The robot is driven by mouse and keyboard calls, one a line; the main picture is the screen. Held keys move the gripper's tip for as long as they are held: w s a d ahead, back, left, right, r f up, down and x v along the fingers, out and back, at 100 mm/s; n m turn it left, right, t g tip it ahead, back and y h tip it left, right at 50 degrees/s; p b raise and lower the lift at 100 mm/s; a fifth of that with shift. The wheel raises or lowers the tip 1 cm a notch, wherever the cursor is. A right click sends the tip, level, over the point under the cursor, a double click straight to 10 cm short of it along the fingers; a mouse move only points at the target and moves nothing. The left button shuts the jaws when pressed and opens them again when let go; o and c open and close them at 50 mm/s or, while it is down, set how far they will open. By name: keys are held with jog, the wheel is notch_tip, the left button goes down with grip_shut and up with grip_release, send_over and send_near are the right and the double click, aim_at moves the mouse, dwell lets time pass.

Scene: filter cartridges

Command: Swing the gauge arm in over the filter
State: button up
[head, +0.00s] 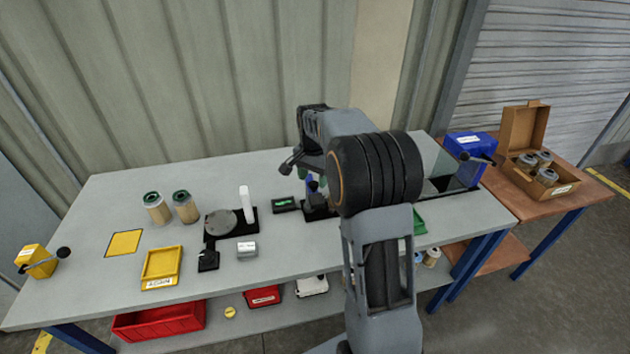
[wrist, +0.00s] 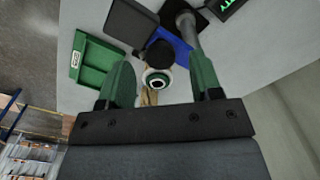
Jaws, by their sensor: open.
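In the wrist view my gripper (wrist: 158,72) is open, with its two green fingers apart and nothing held. A filter (wrist: 148,97) shows between the fingers, with a pale body and a green-and-white ring around a dark hole at its end. A black round knob (wrist: 160,54) lies just beyond that ring; I cannot tell whether they touch. A grey bar (wrist: 188,27), which looks like part of the gauge arm, stands beside a blue piece (wrist: 173,43). In the head view my arm hides most of this spot; a black stand (head: 316,210) shows beside it.
A small display (head: 286,204) stands left of the black stand. Two green-topped filters (head: 170,208), a round grey plate (head: 221,223) and a yellow tray (head: 161,265) are further left. A green tray (wrist: 92,62) and a blue box (head: 470,146) are on the other side.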

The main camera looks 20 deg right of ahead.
jog(key=shift+f, duration=0.95)
